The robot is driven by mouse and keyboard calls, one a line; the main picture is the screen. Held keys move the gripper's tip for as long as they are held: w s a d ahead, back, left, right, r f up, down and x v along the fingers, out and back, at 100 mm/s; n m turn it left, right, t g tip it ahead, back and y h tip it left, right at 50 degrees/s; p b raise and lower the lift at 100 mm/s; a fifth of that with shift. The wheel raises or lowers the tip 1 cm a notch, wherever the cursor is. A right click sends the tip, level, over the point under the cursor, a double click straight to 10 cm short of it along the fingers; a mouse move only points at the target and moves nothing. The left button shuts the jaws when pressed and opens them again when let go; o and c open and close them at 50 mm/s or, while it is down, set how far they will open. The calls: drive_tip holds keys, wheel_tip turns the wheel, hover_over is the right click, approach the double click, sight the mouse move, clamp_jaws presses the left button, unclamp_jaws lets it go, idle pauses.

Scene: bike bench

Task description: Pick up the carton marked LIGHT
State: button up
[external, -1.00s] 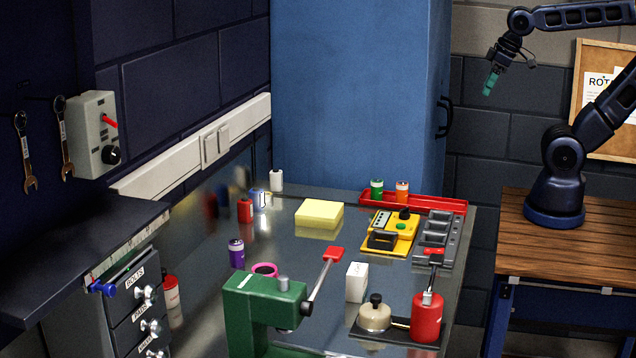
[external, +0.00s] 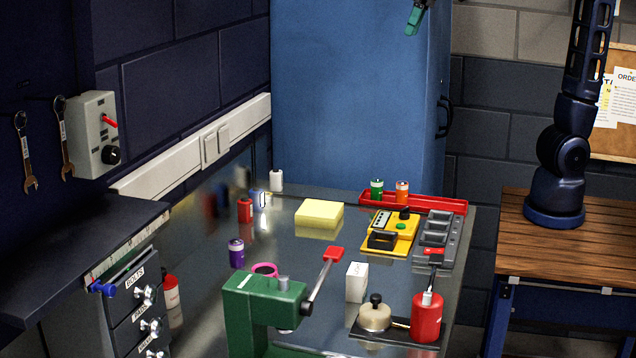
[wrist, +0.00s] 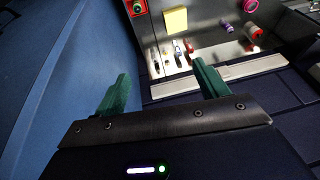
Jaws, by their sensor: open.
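A small white carton (external: 357,283) stands upright on the metal bench in the external view, right of the green press and behind the beige pot. I cannot read any marking on it, so I cannot tell if it says LIGHT. My gripper (external: 416,18) is high at the top edge of that view, in front of the blue cabinet and well above the bench. In the wrist view my gripper (wrist: 160,82) has its two teal fingers wide apart with nothing between them. I cannot make out the carton in the wrist view.
The green press (external: 262,305) with its raised red-tipped lever stands left of the carton. A red canister (external: 426,320) is to its right. A yellow block (external: 319,213), yellow device (external: 389,232) and red tray (external: 413,203) lie behind. The blue cabinet (external: 350,90) rises behind the bench.

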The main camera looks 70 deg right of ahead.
drive_tip(key=w+a+f+g, duration=0.1)
drive_tip(key=w+a+f, duration=0.15)
drive_tip(key=a, duration=0.35)
drive_tip(key=w+a+f, duration=0.2)
drive_tip(key=a+f, duration=0.1)
drive_tip(key=a, duration=0.3)
drive_tip(key=g+h, duration=0.1)
drive_tip(key=g, duration=0.2)
hover_over(357, 269)
drive_tip(key=f, duration=2.9)
drive_tip(key=shift+s+d, duration=0.15)
drive_tip(key=shift+s, duration=0.1)
wheel_tip(357, 269, down, 6)
drive_tip(key=shift+r, duration=0.2)
drive_tip(key=shift+w+f, duration=0.15)
drive_tip(key=shift+f, duration=1.2)
drive_tip(key=shift+w+f, duration=0.1)
drive_tip(key=shift+f, duration=1.25)
drive_tip(key=c, duration=1.1)
drive_tip(key=shift+r, duration=0.15)
